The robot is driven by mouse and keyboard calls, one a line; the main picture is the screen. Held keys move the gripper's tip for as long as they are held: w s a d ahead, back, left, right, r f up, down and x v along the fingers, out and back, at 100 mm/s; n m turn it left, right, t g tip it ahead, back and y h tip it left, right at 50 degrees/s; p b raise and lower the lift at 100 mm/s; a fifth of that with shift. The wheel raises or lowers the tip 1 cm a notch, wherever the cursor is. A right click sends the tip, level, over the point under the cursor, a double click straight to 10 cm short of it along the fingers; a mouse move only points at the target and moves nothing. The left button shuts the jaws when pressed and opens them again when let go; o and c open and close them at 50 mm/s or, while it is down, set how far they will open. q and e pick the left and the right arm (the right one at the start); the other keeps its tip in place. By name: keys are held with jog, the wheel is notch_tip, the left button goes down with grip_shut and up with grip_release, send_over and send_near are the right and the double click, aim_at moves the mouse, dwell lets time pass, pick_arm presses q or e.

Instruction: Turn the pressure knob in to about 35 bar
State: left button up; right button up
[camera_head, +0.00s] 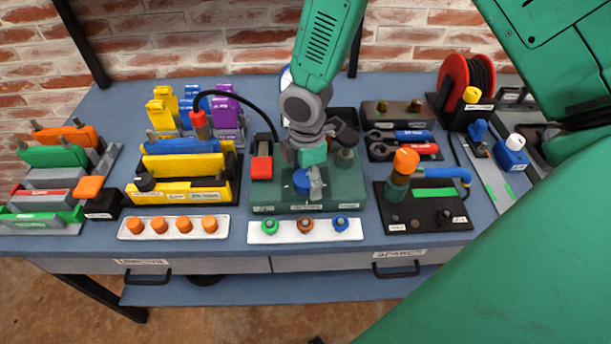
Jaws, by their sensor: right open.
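A dark green pump unit (345,190) stands at the front middle of the bench. A blue knob (301,182) sits on it; I take this to be the pressure knob. My right gripper (315,172) reaches down from above, open, with its fingertips close beside the knob's right side. I cannot tell whether they touch it. A round white and blue gauge (285,77) is mostly hidden behind my right arm, and its reading cannot be seen. My left gripper is not in view.
In front lies a white strip (282,233) with three small knobs. An orange-topped tool (404,163) stands to the right. Yellow holders (180,190) crowd the left. My green arm covers the right side.

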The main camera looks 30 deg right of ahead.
aim_at(307, 176)
notch_tip(307, 176, up, 12)
dwell(0.5)
jog(key=shift+d+f, duration=0.1)
dwell(0.6)
